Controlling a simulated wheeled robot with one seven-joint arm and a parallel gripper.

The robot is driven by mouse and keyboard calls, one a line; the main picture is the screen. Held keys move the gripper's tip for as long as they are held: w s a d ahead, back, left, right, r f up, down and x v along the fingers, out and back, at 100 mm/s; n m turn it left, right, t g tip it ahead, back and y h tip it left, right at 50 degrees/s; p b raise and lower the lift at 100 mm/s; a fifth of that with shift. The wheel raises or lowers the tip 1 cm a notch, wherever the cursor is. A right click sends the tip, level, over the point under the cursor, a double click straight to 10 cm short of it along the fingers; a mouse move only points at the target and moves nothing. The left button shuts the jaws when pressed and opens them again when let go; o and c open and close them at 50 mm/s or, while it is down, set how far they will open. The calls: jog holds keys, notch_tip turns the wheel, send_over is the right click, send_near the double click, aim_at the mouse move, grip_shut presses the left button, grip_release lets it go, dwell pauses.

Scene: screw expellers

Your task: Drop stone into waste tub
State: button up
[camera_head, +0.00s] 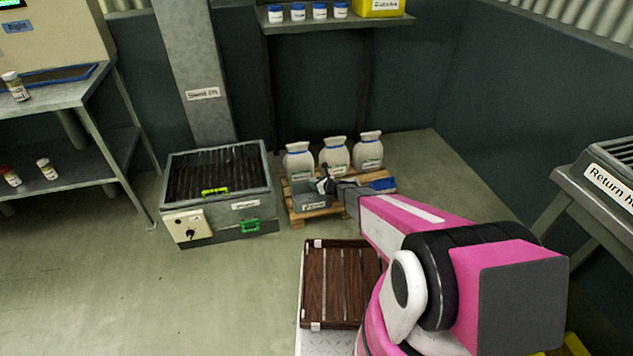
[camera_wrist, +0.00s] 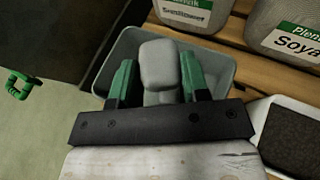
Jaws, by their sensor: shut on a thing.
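My gripper (camera_head: 325,184) is at the pallet, over the grey waste tub (camera_head: 299,200). In the wrist view my gripper (camera_wrist: 158,85) has its green fingers shut on a grey, rounded stone (camera_wrist: 158,62). The tub (camera_wrist: 220,65) lies behind and below the stone, its rim showing on both sides of the fingers. The stone appears within the tub's outline; its exact height above the tub floor is hard to tell. In the head view the stone is too small to make out clearly. The fingers and stone hide part of the tub's inside.
White sacks (camera_head: 335,155) stand behind the tub on the wooden pallet (camera_head: 320,212). A blue tray (camera_head: 382,184) lies to the right. A grated metal box (camera_head: 218,190) with a green handle stands left. A brown slatted crate (camera_head: 340,285) is in front.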

jog(key=o, duration=1.1)
jog(key=shift+c, duration=0.2)
jog(key=v, duration=1.1)
